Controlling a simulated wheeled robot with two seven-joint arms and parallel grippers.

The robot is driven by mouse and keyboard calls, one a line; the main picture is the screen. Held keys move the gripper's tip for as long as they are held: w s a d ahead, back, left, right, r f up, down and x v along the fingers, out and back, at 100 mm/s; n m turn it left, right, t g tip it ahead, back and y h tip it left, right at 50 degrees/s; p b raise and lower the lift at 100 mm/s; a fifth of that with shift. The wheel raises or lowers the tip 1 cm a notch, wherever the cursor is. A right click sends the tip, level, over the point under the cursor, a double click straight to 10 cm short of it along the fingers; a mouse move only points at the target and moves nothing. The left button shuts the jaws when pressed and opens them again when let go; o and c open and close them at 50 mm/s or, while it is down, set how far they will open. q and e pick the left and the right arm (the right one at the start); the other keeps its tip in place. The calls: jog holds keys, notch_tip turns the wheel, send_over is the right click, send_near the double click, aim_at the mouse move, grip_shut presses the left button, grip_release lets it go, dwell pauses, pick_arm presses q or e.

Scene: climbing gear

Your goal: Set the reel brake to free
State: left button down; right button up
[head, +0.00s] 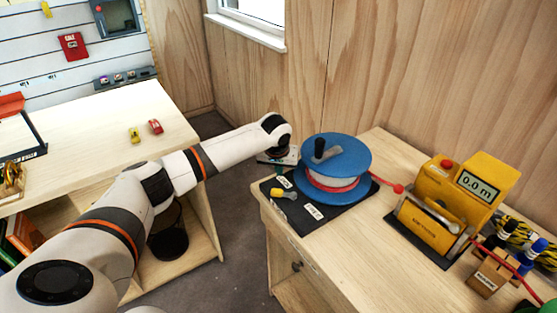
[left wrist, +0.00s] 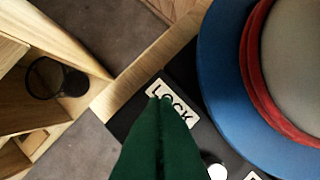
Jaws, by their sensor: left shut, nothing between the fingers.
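The cable reel (head: 336,163) has blue flanges, a red band and a black crank knob, and stands on a black base plate (head: 310,222). The brake lever (head: 277,192) has a yellow knob and lies on the plate's left part, nearer the LOCK label (head: 284,182) than the other label (head: 313,211), which is too small to read surely. My left gripper (head: 283,167) is at the plate's far left corner beside the reel. In the left wrist view its green fingers (left wrist: 160,110) are shut and empty, their tips over the LOCK label (left wrist: 172,103). The lever's knob does not show there.
A yellow meter (head: 435,215) reading 0.0 m stands right of the reel, with a red line between them. A wooden block (head: 492,275) stands at the right. The left bench (head: 100,135) holds small yellow and red items. A floor gap separates the benches.

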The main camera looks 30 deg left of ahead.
aim_at(284, 194)
pick_arm(q)
jog(key=shift+x, duration=0.8)
jog(key=shift+s+d+p, duration=0.1)
jog(key=shift+s+p, duration=0.1)
jog(key=shift+p, duration=0.15)
jog(key=s, duration=0.1)
jog(key=s+d+p, duration=0.1)
jog(key=shift+s, duration=0.35)
jog(key=shift+s+d+f, duration=0.15)
jog(key=shift+s+d, duration=0.05)
jog(key=shift+s, duration=0.05)
jog(key=shift+s+n+p, duration=0.2)
jog(key=shift+n+p, duration=0.1)
jog(key=shift+p, duration=0.35)
